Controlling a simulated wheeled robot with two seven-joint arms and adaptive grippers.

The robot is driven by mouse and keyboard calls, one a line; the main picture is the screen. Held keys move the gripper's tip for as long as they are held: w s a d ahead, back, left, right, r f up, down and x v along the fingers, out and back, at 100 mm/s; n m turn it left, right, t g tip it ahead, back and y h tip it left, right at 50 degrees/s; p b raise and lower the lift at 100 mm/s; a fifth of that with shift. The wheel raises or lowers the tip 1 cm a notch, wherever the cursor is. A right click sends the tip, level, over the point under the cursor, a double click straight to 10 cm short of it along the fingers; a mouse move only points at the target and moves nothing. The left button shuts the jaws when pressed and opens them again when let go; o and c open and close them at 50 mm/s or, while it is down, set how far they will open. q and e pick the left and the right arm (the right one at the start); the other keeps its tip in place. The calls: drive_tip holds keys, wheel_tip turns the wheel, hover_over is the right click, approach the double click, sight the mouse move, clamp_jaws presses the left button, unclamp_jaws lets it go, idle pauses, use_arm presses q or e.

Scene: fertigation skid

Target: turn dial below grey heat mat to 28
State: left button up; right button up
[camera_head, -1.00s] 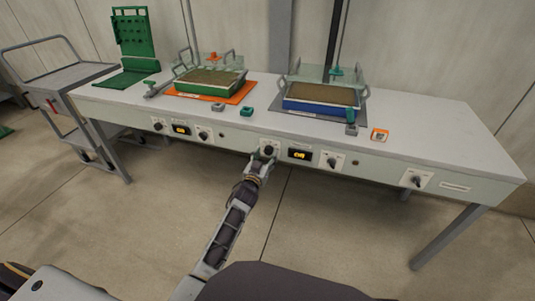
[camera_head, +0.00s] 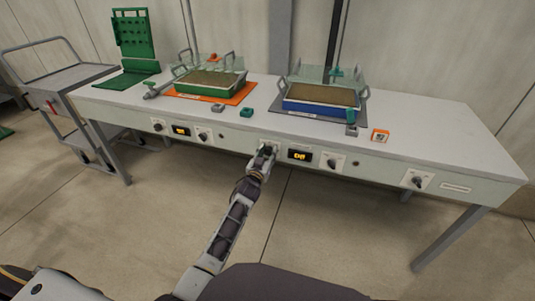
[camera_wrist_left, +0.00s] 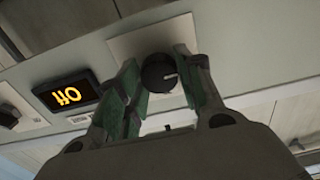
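The grey heat mat (camera_head: 357,116) lies on the bench under a blue-rimmed tray (camera_head: 310,108). Below it, on the bench's front panel, a lit display (camera_head: 299,155) sits right of a black round dial. Firm contact is not visible. My right gripper is not in view.
Another dial (camera_head: 332,162) is right of the display, and one more (camera_head: 417,181) is farther right. An orange mat (camera_head: 240,97) with a green tray (camera_head: 208,88) lies to the left. A grey cart (camera_head: 62,78) stands at the bench's left end.

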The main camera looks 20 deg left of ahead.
use_arm(q)
drive_tip(key=c, duration=0.4)
